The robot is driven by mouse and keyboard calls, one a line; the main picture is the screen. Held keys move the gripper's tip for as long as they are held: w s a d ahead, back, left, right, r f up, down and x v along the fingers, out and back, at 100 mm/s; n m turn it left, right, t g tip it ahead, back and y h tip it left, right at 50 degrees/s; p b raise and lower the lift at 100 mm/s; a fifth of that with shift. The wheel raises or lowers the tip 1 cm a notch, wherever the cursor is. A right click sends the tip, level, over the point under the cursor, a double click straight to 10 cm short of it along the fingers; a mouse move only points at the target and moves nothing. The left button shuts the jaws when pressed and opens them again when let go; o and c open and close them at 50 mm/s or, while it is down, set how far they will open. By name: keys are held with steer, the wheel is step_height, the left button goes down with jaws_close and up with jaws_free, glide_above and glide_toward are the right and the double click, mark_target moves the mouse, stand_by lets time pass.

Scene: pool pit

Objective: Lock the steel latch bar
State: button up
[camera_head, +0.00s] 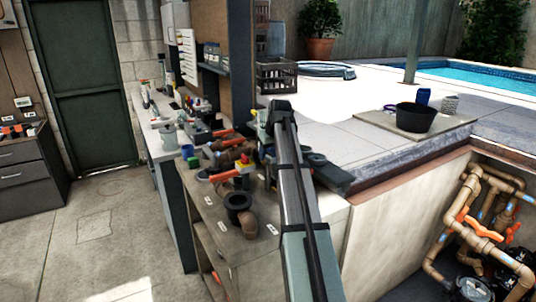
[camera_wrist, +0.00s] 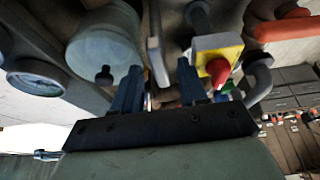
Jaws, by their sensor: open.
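My gripper shows in the wrist view (camera_wrist: 160,84) with its two blue-grey fingers apart and nothing clearly held between them. A narrow grey metal bar (camera_wrist: 157,62) stands just beyond the gap between the fingertips. It may be the steel latch bar, but I cannot be sure, nor tell whether a finger touches it. A yellow box with a red knob (camera_wrist: 218,68) sits just beyond the right finger. In the head view my arm reaches over the bench and hides much of the gripper; no latch bar is clear there.
The bench (camera_head: 208,205) is crowded with brown pipes (camera_head: 232,153), orange handles and a black fitting (camera_head: 238,203). A round gauge (camera_wrist: 36,79) is at left in the wrist view. A pit with pipes (camera_head: 465,230) lies right; open floor (camera_head: 100,220) lies left.

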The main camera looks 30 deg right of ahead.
steer(key=shift+w+f, duration=0.1)
steer(key=shift+f, duration=0.1)
steer(key=shift+c, duration=0.3)
jaws_close()
